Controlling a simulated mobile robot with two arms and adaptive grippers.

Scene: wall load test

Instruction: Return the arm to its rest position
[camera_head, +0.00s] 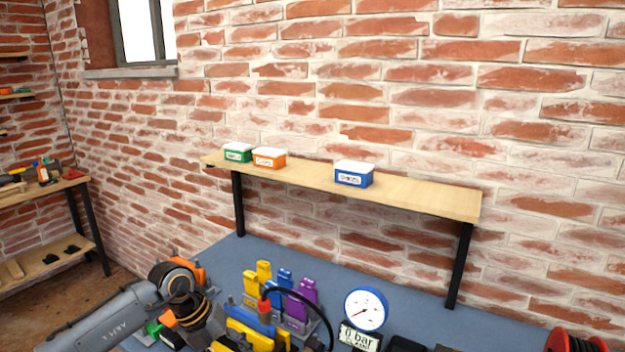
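My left arm (105,318) comes in from the lower left and lies low over the blue-grey worktop. Its wrist end, black with orange parts and looped cables, is at the lower middle-left. My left gripper (212,328) is beside yellow, black and red-and-blue equipment at the bottom edge. Its fingertips cannot be made out against the clutter, so I cannot tell whether it is open or holds anything. My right arm and gripper are not in view.
A wooden shelf (420,195) on black legs carries a green box (237,153), an orange box (269,159) and a blue box (353,174). Yellow, blue and purple blocks (303,296) stand near a gauge (366,309). A red reel (575,341) is at right. The worktop's back strip (375,278) is clear.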

